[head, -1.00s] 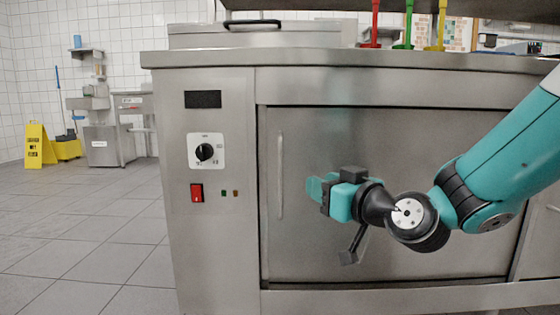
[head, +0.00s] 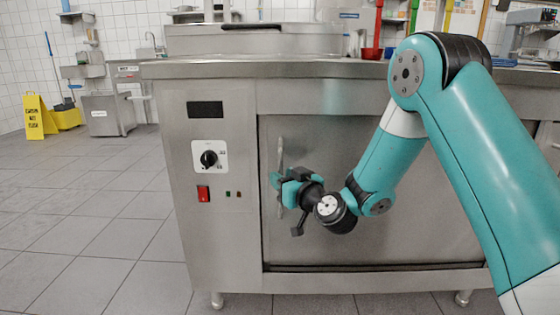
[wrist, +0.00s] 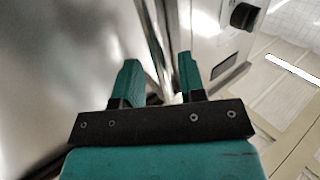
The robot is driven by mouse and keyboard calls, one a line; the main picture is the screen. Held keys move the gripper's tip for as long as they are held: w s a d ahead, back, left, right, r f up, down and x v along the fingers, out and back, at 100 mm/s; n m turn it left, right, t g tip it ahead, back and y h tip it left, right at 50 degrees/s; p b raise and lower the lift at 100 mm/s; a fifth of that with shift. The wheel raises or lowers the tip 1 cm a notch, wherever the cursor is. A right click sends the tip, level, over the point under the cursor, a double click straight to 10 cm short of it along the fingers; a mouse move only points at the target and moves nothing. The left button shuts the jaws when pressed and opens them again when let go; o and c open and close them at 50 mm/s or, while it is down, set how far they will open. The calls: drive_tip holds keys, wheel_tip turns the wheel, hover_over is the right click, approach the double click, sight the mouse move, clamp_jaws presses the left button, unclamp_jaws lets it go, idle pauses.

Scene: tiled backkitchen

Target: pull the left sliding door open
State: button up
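The left sliding door (head: 325,145) is a flat steel panel in the cabinet front, closed against the left frame post. Its handle (head: 280,153) is a thin vertical bar near the door's left edge. My gripper (head: 276,186) is at the handle's lower part and hides some of it. In the wrist view, the two teal fingers (wrist: 158,78) are spread apart. The shiny handle bar (wrist: 157,45) runs between them, with visible space beside the fingers. I cannot tell whether either finger touches the bar.
The control panel with a black knob (head: 208,158) and red switch (head: 203,193) is left of the door. The steel counter (head: 300,69) overhangs above. A yellow floor sign (head: 37,117) stands far left. The tiled floor (head: 95,210) at left is clear.

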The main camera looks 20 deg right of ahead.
drive_tip(key=shift+x, duration=0.95)
drive_tip(key=shift+c, duration=0.2)
clamp_jaws()
drive_tip(key=shift+d, duration=0.1)
